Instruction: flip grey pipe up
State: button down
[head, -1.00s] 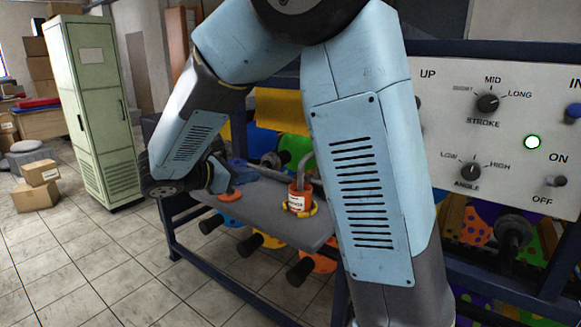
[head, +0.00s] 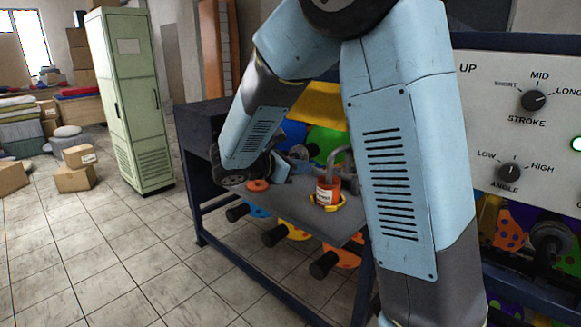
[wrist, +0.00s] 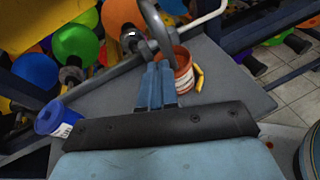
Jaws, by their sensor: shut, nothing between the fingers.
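The grey pipe (head: 342,160) is a curved tube standing over the orange bucket (head: 325,192) on the grey shelf. In the wrist view the pipe (wrist: 152,22) arches up to the top edge of the picture, and its lower end is beside the orange bucket (wrist: 184,78). My gripper (wrist: 158,66) has its blue fingers together and empty, just in front of the pipe's lower part. I cannot tell whether they touch it. In the head view my gripper (head: 278,166) is small, left of the bucket, and partly hidden by my wrist.
A yellow ring (head: 326,205) lies around the bucket's foot. An orange disc (head: 257,185) sits left on the shelf. A blue can (wrist: 52,120) shows in the wrist view. A control panel (head: 530,140) is at right, a green cabinet (head: 130,100) at left. Tiled floor ahead is clear.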

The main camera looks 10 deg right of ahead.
jog(key=shift+w+d+r, duration=0.2)
jog(key=shift+w+d, duration=0.1)
jog(key=shift+d, duration=0.55)
jog(key=shift+w+d+r, duration=0.25)
jog(key=shift+d, duration=0.65)
jog(key=shift+w+d+r, duration=0.2)
jog(key=shift+w+d, duration=0.1)
jog(key=shift+d, duration=0.55)
